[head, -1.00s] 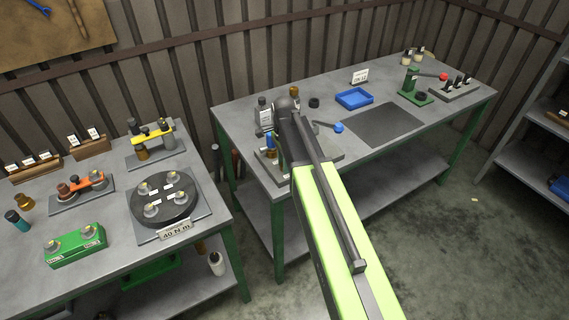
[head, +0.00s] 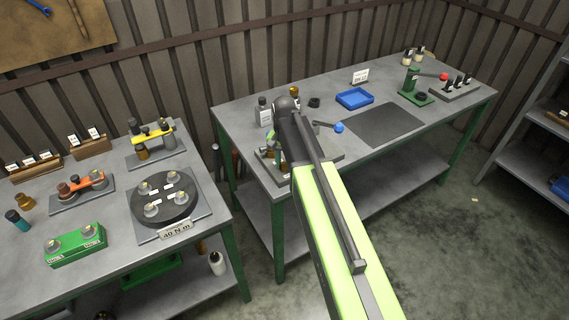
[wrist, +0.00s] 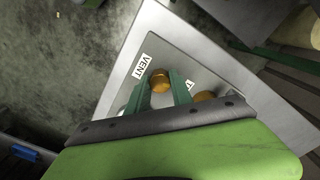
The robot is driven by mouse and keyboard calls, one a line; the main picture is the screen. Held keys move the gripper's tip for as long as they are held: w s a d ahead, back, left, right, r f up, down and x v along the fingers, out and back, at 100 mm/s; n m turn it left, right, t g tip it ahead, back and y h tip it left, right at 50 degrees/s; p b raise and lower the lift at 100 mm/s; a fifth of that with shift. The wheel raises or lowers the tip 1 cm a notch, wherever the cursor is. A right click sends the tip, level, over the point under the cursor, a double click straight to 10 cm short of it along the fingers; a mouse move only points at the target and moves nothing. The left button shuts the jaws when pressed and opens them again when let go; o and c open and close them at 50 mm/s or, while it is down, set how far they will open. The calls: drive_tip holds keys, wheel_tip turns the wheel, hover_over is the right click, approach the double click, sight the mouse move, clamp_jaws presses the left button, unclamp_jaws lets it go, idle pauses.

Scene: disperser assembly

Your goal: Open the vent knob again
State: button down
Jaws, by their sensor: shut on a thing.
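In the wrist view, a round brass knob (wrist: 160,80) sits beside the white VENT label (wrist: 141,67) on a grey plate (wrist: 186,62). My gripper (wrist: 160,86) has its two green fingers on either side of this knob and is shut on it. A second brass knob (wrist: 205,97) is to the right, partly covered by my gripper's dark bar, near a label that is only partly visible. In the head view, my arm hides most of the fixture on the far bench, and the knobs cannot be made out there.
A blue tray (head: 355,98), a dark mat (head: 383,125) and a green press (head: 412,84) are further right on the bench. A blue-tipped lever (head: 338,127) is close to my arm. A second bench at left holds a round plate (head: 165,197) and a green block (head: 76,247).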

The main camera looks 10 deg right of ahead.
sight(285, 164)
drive_tip(key=n, duration=0.5)
drive_tip(key=shift+n, duration=0.3)
drive_tip(key=n, duration=0.5)
drive_tip(key=shift+n, duration=0.6)
drive_tip(key=c, duration=1.1)
unclamp_jaws()
wheel_tip(285, 164, up, 18)
drive_tip(key=p, duration=1.7)
drive_tip(key=shift+f, duration=0.25)
